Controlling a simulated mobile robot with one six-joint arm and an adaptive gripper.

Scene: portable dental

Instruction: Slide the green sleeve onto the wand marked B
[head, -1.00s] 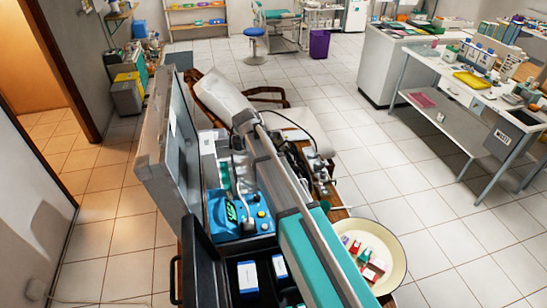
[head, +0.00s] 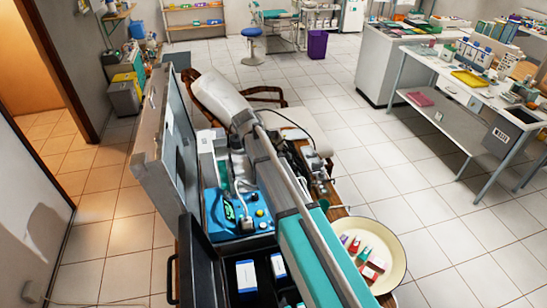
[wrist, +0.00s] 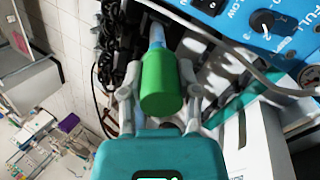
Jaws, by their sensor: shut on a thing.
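The green sleeve (wrist: 160,85) is in the middle of the wrist view, between the two grey fingers of my gripper (wrist: 160,80), which is shut on it. A pale blue and white piece (wrist: 157,36) lies in line with the sleeve at its far end. I cannot tell whether it is inside the sleeve or only behind it. No letter B is readable on any wand. In the head view my arm hides the sleeve and most of the area around the gripper.
An open case with a blue control panel (head: 250,204) stands beside my arm; the panel also shows in the wrist view (wrist: 265,25). Black cables (wrist: 108,45) and a pale hose (wrist: 225,45) run close to the sleeve. A cream basin (head: 393,262) with small coloured packs is at the right.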

